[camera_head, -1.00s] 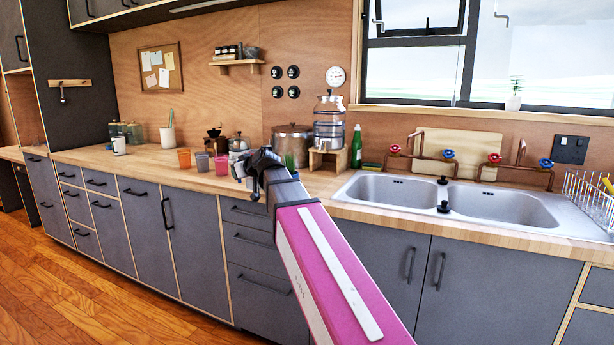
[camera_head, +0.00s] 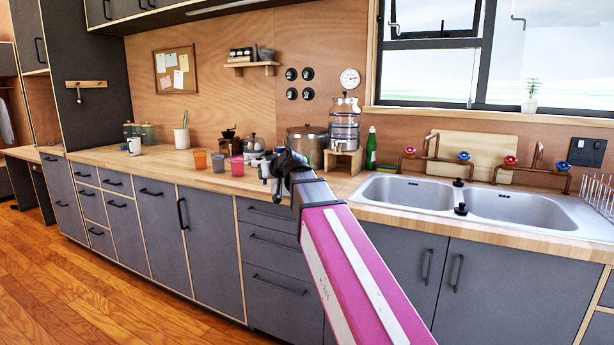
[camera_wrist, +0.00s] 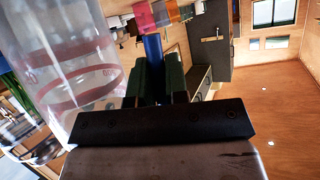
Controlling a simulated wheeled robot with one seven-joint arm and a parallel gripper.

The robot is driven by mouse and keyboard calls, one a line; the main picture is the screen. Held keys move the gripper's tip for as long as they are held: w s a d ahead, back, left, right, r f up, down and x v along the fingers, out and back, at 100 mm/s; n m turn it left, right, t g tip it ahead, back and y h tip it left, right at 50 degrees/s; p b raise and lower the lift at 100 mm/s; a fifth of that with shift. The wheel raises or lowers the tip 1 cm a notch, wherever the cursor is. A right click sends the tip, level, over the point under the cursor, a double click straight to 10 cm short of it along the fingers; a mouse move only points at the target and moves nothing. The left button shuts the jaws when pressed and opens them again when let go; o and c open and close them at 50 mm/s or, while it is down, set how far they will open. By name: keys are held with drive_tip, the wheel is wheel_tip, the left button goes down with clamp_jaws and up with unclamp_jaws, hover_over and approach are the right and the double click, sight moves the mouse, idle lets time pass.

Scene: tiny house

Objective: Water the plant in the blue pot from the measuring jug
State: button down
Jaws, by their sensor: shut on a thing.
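A clear measuring jug (camera_wrist: 70,60) with red markings fills the left of the wrist view. My gripper (camera_wrist: 155,75) is shut on its blue handle (camera_wrist: 153,48), which sits between the two dark fingers. In the head view my gripper (camera_head: 275,172) is out over the counter's front edge, and the jug is mostly hidden or too small to make out there. No plant in a blue pot can be made out; a small plant in a pale pot (camera_head: 529,104) stands on the windowsill at the upper right. I cannot tell how much water is in the jug.
The wooden counter (camera_head: 96,157) carries orange, grey and pink cups (camera_head: 218,163), a steel pot (camera_head: 305,143), a water dispenser (camera_head: 344,122) and a green bottle (camera_head: 371,150). The double sink (camera_head: 515,207) with copper taps is at right. Wooden floor (camera_head: 110,290) is clear at left.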

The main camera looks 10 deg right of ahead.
drive_tip(key=shift+m+g+y, duration=0.4)
drive_tip(key=shift+m+y, duration=0.1)
drive_tip(key=shift+m, duration=0.3)
drive_tip(key=r, duration=0.1)
drive_tip(key=w+d+r, duration=0.1)
drive_tip(key=r, duration=0.1)
drive_tip(key=shift+w+d+r, duration=0.2)
drive_tip(key=shift+d+r, duration=0.05)
drive_tip(key=shift+w+d+r+m+y, duration=0.3)
drive_tip(key=shift+w+d+m, duration=0.1)
drive_tip(key=shift+d, duration=0.15)
drive_tip(key=w+d+r+m+g+y, duration=0.2)
drive_tip(key=d+r+m, duration=0.1)
drive_tip(key=r, duration=0.3)
drive_tip(key=shift+w+d, duration=0.2)
drive_tip(key=shift+w, duration=0.15)
drive_tip(key=shift+w+d+r+m+y, duration=0.15)
drive_tip(key=shift+d+r+m+y, duration=0.15)
drive_tip(key=shift+r, duration=0.15)
